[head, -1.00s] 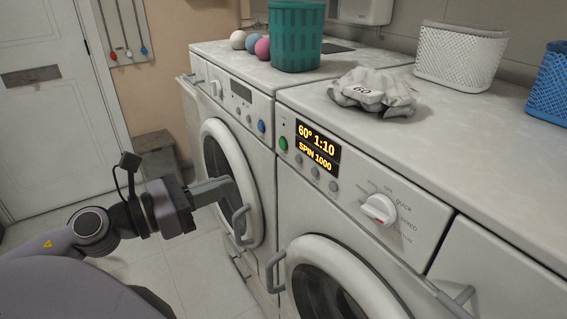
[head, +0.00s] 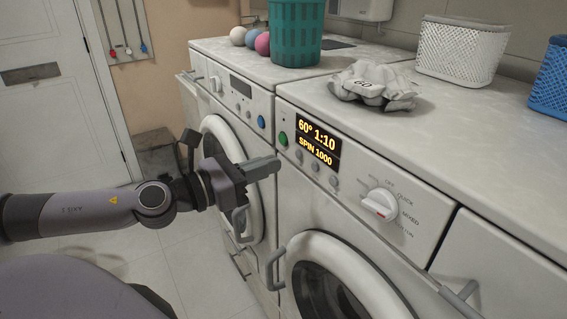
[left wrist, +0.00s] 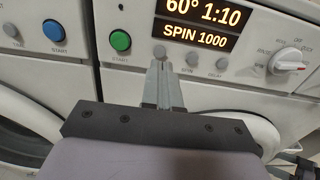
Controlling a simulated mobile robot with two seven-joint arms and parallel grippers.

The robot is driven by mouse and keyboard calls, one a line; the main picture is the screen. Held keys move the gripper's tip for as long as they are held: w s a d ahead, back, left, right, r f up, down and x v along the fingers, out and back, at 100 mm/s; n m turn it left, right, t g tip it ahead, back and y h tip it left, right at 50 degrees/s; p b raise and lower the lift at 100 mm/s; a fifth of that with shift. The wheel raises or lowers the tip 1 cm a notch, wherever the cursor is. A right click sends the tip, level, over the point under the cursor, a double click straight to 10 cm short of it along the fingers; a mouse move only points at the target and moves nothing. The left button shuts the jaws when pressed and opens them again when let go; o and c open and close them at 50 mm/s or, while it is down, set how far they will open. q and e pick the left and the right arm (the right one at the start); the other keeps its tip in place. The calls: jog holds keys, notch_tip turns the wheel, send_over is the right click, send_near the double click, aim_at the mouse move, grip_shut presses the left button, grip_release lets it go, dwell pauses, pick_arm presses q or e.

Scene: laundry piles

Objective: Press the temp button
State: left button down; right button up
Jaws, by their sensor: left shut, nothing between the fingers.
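The right-hand washing machine (head: 400,235) has a lit display (head: 318,140) reading "60° 1:10" and "SPIN 1000". Under it is a row of small grey buttons. The leftmost grey button (left wrist: 159,52) sits just past my fingertips in the left wrist view; its label is hidden behind them. It also shows in the head view (head: 299,155). The other two, labelled SPIN (left wrist: 190,63) and DELAY (left wrist: 222,63), are to its right. My left gripper (head: 278,162) is shut and empty, pointing at the panel below the leftmost button. I cannot tell whether it touches.
A green START button (head: 283,139) is left of the display, and a white knob (head: 379,205) is to the right. A second washer with a blue button (head: 261,122) stands left. A crumpled grey cloth (head: 372,86) and baskets lie on top.

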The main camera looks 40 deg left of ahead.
aim_at(298, 155)
pick_arm(q)
jog(key=shift+x, duration=1.1)
jog(key=shift+w+r+p, duration=0.15)
jog(key=shift+w+p, duration=0.25)
jog(key=shift+p, duration=0.15)
jog(key=shift+w+d, duration=0.35)
jog(key=shift+w, duration=0.1)
pick_arm(e)
jog(key=shift+r, duration=0.65)
pick_arm(q)
jog(key=shift+p, duration=0.3)
pick_arm(e)
jog(key=shift+r, duration=0.1)
